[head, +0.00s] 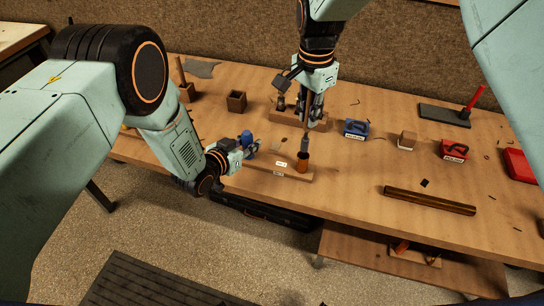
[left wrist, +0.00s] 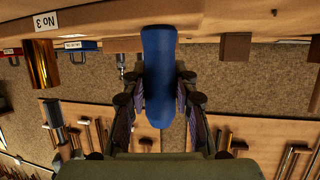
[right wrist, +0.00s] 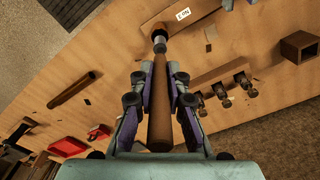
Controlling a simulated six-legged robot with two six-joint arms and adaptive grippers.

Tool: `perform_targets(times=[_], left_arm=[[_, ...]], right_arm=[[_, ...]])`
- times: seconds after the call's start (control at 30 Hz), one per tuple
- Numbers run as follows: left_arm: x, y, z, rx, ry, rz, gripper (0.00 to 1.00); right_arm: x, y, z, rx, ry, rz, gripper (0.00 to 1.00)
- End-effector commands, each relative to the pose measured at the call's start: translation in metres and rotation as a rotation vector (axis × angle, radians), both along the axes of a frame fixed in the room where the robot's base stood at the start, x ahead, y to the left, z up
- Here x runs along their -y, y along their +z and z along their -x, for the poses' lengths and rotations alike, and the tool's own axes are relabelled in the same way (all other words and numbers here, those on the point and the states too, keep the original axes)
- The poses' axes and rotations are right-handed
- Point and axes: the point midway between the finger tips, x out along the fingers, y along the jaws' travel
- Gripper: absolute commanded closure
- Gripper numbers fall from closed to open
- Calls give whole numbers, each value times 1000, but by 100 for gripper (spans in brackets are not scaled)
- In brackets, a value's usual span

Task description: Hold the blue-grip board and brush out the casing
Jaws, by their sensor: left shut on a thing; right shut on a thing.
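The board (head: 268,168) lies near the front edge of the bench, with labels on it. Its blue grip (head: 247,138) is at the left end. My left gripper (head: 243,149) is shut on this blue grip (left wrist: 159,75), seen clearly in the left wrist view. The copper-coloured casing (head: 302,163) stands upright at the board's right end; it also shows in the left wrist view (left wrist: 42,65). My right gripper (head: 310,108) is shut on the brush's wooden handle (right wrist: 159,100). The brush (head: 305,145) points down at the casing's mouth; whether its tip is inside is unclear.
A wooden block rack with valves (head: 284,118) stands just behind the brush. A small wooden box (head: 236,101) is behind left. A blue bin (head: 356,128), a red bin (head: 455,149) and a brass tube (head: 430,201) lie to the right. The bench front edge is close.

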Motion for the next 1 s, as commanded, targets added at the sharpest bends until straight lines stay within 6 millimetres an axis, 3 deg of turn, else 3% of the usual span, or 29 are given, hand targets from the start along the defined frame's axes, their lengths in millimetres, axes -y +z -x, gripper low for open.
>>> perform_targets(times=[0.5,0.77,0.8,1.0], left_arm=[[0,1,-1,2,0,1,100],[0,1,-1,2,0,1,100],[0,1,-1,2,0,1,69],[0,1,0,2,0,1,52]], right_arm=[[0,35,0,1,1,-1,100],[0,37,0,0,0,0,100],[0,37,0,0,0,0,100],[0,37,0,0,0,0,100]])
